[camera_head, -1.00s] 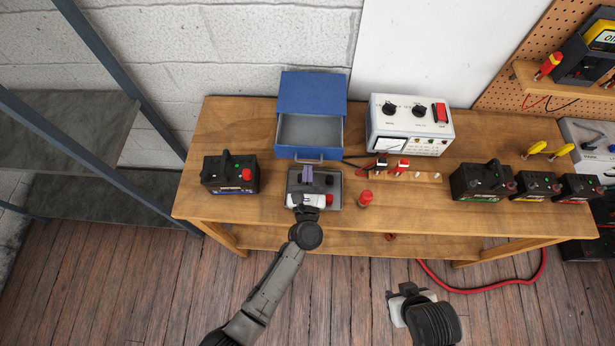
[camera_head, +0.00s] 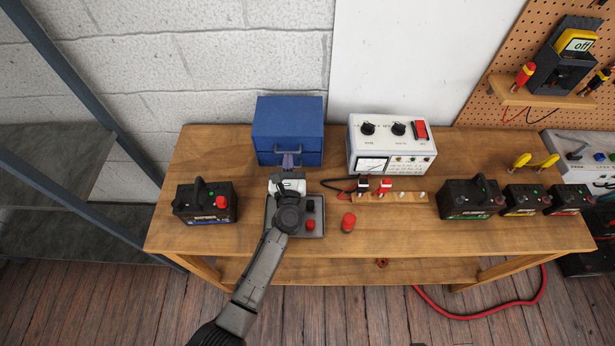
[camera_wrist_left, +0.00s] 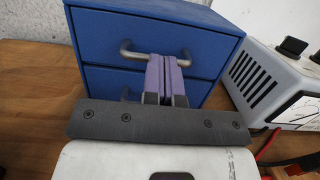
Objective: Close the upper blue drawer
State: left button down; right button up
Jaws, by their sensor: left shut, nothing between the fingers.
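The blue drawer box (camera_head: 288,116) stands at the back of the wooden bench, left of the white meter unit. Its upper drawer (camera_wrist_left: 205,54) looks flush with the front, with its grey handle (camera_wrist_left: 130,51) across it. The lower drawer (camera_wrist_left: 103,82) also looks shut. My left gripper (camera_head: 288,162) is shut and empty; in the left wrist view its purple fingers (camera_wrist_left: 165,75) are right at the upper drawer's handle, overlapping it. I cannot tell whether they touch it. The fingers hide part of the drawer fronts. My right gripper is not in view.
A grey tray (camera_head: 316,231) lies below my left gripper. A red-capped piece (camera_head: 348,222) stands beside it. A black battery (camera_head: 205,202) is at left, the white meter unit (camera_head: 392,143) at right. More batteries (camera_head: 475,197) stand further right on the bench (camera_head: 400,229).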

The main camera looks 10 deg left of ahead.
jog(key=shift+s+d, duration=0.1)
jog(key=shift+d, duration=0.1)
